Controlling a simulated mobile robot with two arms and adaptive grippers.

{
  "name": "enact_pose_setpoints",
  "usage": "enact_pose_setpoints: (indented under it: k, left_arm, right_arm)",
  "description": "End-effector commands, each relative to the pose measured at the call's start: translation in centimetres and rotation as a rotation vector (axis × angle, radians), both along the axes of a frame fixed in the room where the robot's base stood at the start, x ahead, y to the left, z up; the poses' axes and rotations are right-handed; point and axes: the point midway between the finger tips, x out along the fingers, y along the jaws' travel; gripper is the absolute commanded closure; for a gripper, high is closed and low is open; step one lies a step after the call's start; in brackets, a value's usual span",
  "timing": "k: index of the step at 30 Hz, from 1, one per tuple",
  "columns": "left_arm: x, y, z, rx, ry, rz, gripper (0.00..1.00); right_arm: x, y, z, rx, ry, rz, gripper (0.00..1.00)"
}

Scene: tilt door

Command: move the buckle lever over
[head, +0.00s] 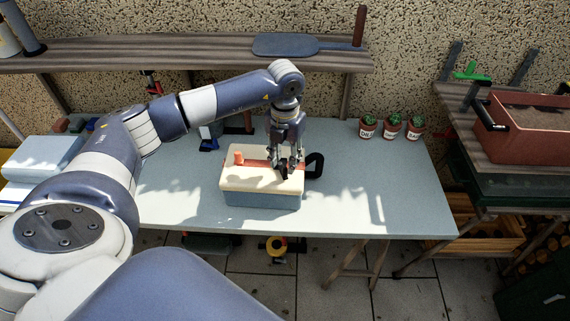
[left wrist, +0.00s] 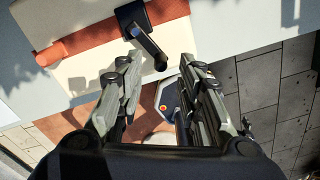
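A box with a cream lid (head: 262,184) and a blue-grey lower part (head: 260,200) sits on the table. An orange-red strap runs across the lid, with an orange peg (head: 239,158) at its left. The black buckle lever (left wrist: 150,42) shows in the left wrist view, rising from a dark mount on the strap; its tip lies between my fingertips in that picture. My left gripper (head: 284,168) points down over the right part of the lid. It also shows in the left wrist view (left wrist: 159,66), with its fingers apart. Contact with the lever cannot be told. My right gripper is not in view.
A black loop handle (head: 315,166) stands at the box's right side. Potted cacti (head: 391,127) stand at the table's back right. A shelf (head: 180,53) runs along the wall behind. The table (head: 400,205) is clear to the right of the box.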

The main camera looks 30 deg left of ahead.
Motion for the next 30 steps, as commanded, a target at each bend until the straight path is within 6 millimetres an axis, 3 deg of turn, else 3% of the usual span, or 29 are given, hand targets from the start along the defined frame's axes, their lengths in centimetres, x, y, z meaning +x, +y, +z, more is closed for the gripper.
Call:
enact_pose_setpoints:
  k: [9,19,24,30]
  left_arm:
    - [0.0,-0.1,-3.8,-0.001,0.0,-0.001,0.66]
    - [0.0,-0.1,-4.2,-0.001,-0.001,-0.002,0.66]
    - [0.0,-0.1,-4.2,-0.001,-0.001,-0.002,1.0]
    - [0.0,0.0,-4.2,-0.001,-0.002,-0.001,1.0]
  right_arm:
    - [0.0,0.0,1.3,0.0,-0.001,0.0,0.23]
    - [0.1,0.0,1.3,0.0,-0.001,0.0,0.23]
    - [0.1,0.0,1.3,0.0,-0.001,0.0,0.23]
    - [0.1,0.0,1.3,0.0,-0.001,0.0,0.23]
